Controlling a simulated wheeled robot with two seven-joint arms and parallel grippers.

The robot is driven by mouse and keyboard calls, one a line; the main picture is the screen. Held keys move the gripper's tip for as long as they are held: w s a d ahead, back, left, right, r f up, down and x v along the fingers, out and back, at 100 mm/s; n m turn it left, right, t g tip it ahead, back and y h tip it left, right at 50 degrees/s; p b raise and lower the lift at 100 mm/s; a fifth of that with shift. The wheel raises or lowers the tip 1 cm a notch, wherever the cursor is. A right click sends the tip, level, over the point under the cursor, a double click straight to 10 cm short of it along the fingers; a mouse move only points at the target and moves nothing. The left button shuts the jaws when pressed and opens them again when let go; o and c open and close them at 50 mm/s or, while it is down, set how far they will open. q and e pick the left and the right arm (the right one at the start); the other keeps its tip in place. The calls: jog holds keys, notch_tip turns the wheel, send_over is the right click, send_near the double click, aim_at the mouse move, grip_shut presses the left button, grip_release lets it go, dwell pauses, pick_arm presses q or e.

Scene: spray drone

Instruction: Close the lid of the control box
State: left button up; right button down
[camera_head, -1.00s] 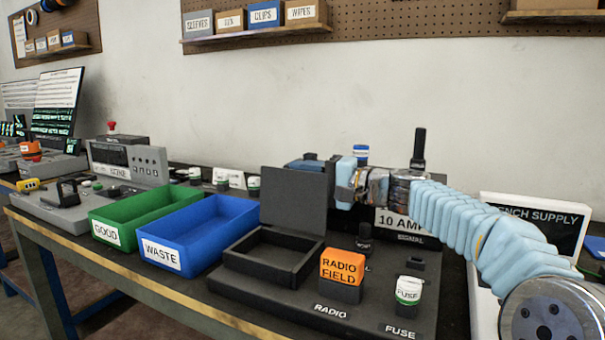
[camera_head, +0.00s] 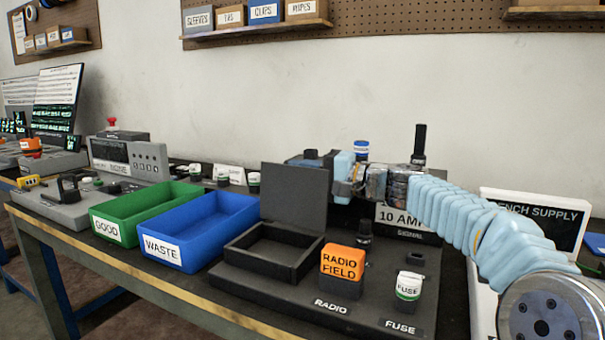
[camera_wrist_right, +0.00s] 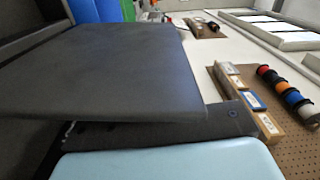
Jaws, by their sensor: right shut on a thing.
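The control box is a dark open tray (camera_head: 233,252) on a dark panel, left of the orange RADIO FIELD block. Its dark square lid (camera_head: 293,193) stands upright at the back of the box, so the box is open. My right gripper (camera_head: 339,176) is at the lid's right edge, partly hidden behind it, and is shut on the lid. In the right wrist view, the lid (camera_wrist_right: 120,70) fills the upper left, above a light blue part of my gripper. My left gripper is not in view.
On the panel stand the RADIO FIELD block (camera_head: 342,262) and a white FUSE cap (camera_head: 409,286). A blue WASTE bin (camera_head: 205,245) and a green GOOD bin (camera_head: 140,213) stand left of the box. A BENCH SUPPLY unit (camera_head: 535,225) is at the right.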

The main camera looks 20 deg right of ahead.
aim_at(294, 185)
jog(key=shift+s+a+f+n+b, duration=0.2)
jog(key=shift+f+n+b, duration=0.15)
jog(key=shift+b, duration=0.25)
jog(key=a+n+b, duration=0.1)
jog(key=b, duration=0.1)
jog(key=s+a+n+b, duration=0.1)
jog(key=b, duration=0.1)
jog(key=shift+s+r+n, duration=0.25)
jog(key=shift+n, duration=0.1)
jog(key=shift+s+a+n+b, duration=0.2)
jog(key=shift+n+b, duration=0.1)
jog(key=shift+b, duration=0.15)
pick_arm(q)
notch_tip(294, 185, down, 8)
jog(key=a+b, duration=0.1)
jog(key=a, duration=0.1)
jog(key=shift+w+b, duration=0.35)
jog(key=shift+b, duration=0.05)
pick_arm(e)
jog(key=shift+s+a+r, duration=0.15)
jog(key=shift+s+a, duration=0.3)
jog(key=shift+a, duration=0.05)
jog(key=shift+s+a+r, duration=0.15)
jog(key=shift+s+a, duration=0.25)
jog(key=shift+a, duration=0.1)
jog(key=shift+r, duration=0.1)
jog(key=c, duration=1.2)
grip_release()
jog(key=shift+o, duration=0.2)
jog(key=shift+s+r, duration=0.1)
